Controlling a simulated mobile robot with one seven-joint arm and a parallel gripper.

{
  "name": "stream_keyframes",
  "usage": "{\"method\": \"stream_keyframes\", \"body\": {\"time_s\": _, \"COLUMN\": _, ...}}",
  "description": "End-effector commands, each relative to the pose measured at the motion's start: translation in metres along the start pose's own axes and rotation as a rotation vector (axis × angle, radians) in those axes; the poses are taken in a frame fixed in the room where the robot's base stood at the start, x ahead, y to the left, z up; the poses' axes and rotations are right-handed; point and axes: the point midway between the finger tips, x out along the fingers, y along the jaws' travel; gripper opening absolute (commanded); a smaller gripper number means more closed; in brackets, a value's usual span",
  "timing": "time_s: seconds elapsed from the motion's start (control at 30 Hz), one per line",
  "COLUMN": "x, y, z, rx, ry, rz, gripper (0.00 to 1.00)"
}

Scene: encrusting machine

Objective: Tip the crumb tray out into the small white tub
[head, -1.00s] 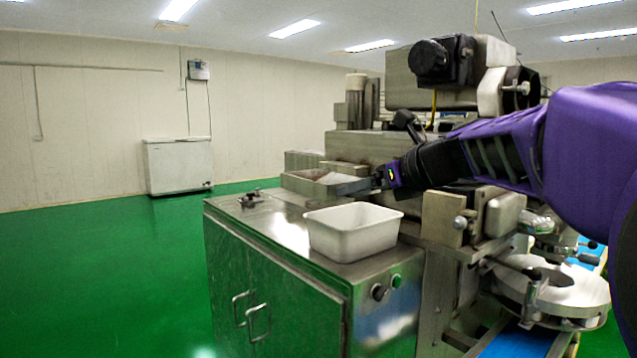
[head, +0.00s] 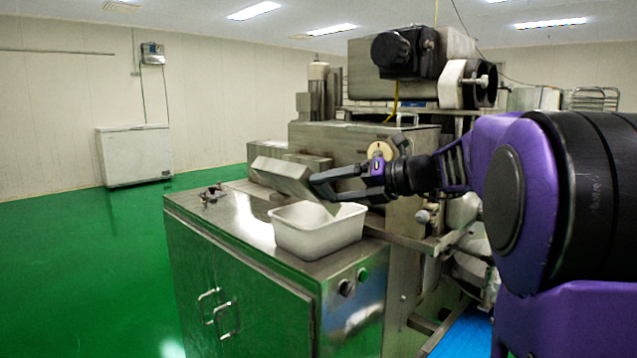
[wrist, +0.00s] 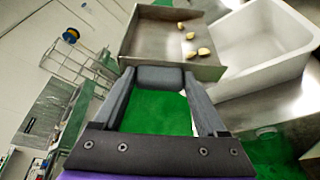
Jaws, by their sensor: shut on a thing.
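The crumb tray (head: 283,172) is a shallow grey metal tray, held above the steel cabinet top and clearly tilted in the head view. In the wrist view the tray (wrist: 150,45) holds several small yellowish crumbs toward its right side. My gripper (head: 318,187) is shut on the tray's near edge; the wrist view shows both fingers (wrist: 160,78) at that edge. The small white tub (head: 315,238) stands upright on the cabinet top, just below the tray's low corner. In the wrist view the tub (wrist: 262,50) lies right of the tray, and its visible inside looks empty.
The steel cabinet top (head: 235,215) has free room left of the tub, with a small dark fitting (head: 212,194) at its far left. The encrusting machine (head: 350,140) stands close behind the tray. A white chest (head: 136,155) is far off by the wall.

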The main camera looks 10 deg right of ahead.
Motion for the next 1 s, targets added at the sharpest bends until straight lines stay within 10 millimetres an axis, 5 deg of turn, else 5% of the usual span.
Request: {"method": "stream_keyframes", "body": {"time_s": 1.0, "x": -0.013, "y": -0.023, "z": 0.032, "rx": 0.424, "ry": -0.001, "rz": 0.175, "gripper": 0.05}}
